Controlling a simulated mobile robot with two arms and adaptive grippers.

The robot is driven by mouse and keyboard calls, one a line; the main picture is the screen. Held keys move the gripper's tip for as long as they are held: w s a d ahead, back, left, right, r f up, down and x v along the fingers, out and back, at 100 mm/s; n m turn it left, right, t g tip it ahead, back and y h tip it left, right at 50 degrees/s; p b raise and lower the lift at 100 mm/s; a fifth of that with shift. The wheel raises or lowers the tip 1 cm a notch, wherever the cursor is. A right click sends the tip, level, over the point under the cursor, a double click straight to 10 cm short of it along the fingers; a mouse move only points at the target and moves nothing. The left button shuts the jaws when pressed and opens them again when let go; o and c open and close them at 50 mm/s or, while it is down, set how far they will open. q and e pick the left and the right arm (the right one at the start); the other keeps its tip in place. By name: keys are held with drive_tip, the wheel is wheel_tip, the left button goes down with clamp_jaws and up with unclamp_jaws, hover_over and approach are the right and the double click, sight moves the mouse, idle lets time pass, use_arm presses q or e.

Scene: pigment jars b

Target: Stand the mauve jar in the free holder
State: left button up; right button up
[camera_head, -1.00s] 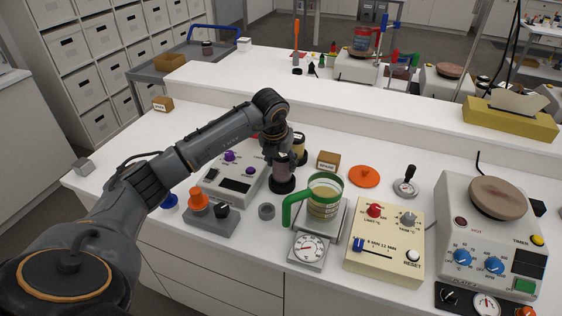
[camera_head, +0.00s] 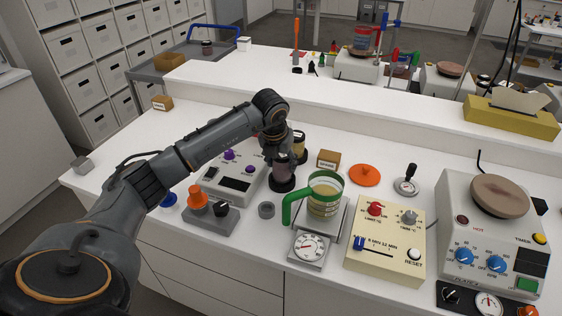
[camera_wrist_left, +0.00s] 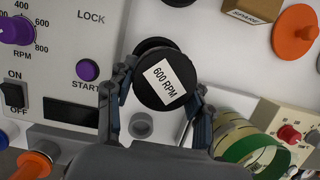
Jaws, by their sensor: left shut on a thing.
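In the left wrist view the jar's black lid (camera_wrist_left: 160,80), with a "600 RPM" label, lies between the two fingers of my left gripper (camera_wrist_left: 157,103). A dark round edge (camera_wrist_left: 152,44) shows behind the lid. A yellow jar with a dark top (camera_head: 299,148) stands close behind the mauve one. My right gripper is in neither view.
A control box with purple knobs (camera_head: 233,182) stands close left of the holder. A small grey ring (camera_head: 266,210) lies in front. A green-handled jug (camera_head: 324,195) stands on a scale to the right. A small brown box (camera_head: 328,159) and an orange disc (camera_head: 364,175) are behind it.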

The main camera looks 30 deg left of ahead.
use_arm(q)
drive_tip(key=shift+f+b, duration=0.85)
drive_tip(key=shift+f, duration=0.25)
drive_tip(key=o, duration=1.6)
drive_tip(key=shift+c, duration=0.2)
drive_tip(key=shift+o, duration=0.4)
drive_tip(key=v, duration=1.2)
